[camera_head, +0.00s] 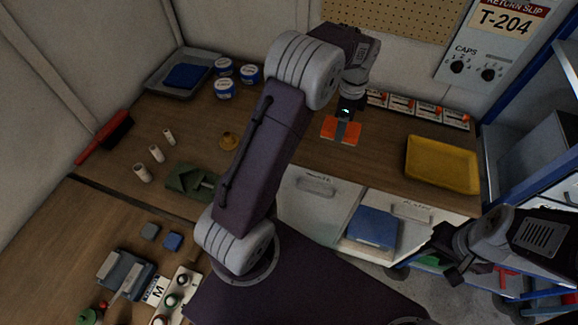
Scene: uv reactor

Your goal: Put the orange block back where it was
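The orange block (328,127) is at the back of the wooden bench, right of centre. My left gripper (347,131) is pointed down at it. A grey finger crosses the middle of the block, with orange showing on both sides. I cannot tell whether the fingers are shut on it, or whether the block touches the bench. My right gripper (447,262) is at the lower right, in front of the cabinet, with its dark fingers apart and nothing between them.
A yellow tray (441,165) lies to the right. Several small boxes (428,110) line the back wall. White tubs (224,88), a grey tray (160,84) and a red-handled brush (98,142) are at the left. A blue rack (547,178) stands at the right edge.

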